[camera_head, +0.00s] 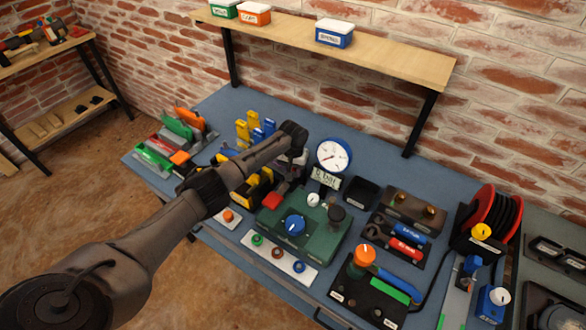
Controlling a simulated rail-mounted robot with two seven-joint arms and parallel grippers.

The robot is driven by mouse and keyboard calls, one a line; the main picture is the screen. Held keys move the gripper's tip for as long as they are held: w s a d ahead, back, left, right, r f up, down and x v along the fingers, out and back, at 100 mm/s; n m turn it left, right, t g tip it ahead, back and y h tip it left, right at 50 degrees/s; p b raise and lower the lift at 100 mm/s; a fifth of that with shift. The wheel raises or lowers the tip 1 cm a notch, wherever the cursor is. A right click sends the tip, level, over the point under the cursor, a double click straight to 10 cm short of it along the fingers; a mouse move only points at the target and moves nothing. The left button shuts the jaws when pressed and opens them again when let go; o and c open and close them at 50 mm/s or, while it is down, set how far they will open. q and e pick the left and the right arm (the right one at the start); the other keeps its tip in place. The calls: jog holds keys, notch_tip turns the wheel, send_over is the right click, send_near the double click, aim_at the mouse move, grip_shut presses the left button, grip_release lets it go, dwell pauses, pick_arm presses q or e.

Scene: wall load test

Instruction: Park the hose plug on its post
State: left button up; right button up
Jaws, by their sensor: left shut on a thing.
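My left arm reaches in from the left across the bench, and its gripper (292,160) is over the back of the green pump unit (268,222), left of the round gauge. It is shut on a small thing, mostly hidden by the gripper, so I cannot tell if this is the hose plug. The green unit carries a blue knob (294,224), a white knob (313,199) and a black upright knob or post (337,215). I cannot tell for sure which part is the plug's post. My right gripper is not in view.
A white-faced gauge (333,155) stands behind the unit above a "bar" display (326,179). A red hose reel (490,215) is at the right. A black plate with an orange knob (363,256) stands in front. Yellow and blue holders (250,130) are behind the arm.

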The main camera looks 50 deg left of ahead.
pick_arm(q)
jog(key=o, duration=1.4)
notch_tip(320, 180, up, 3)
jog(key=p, duration=0.3)
jog(key=shift+f, duration=0.15)
notch_tip(320, 180, up, 5)
jog(key=p, duration=0.6)
jog(key=shift+r, duration=0.2)
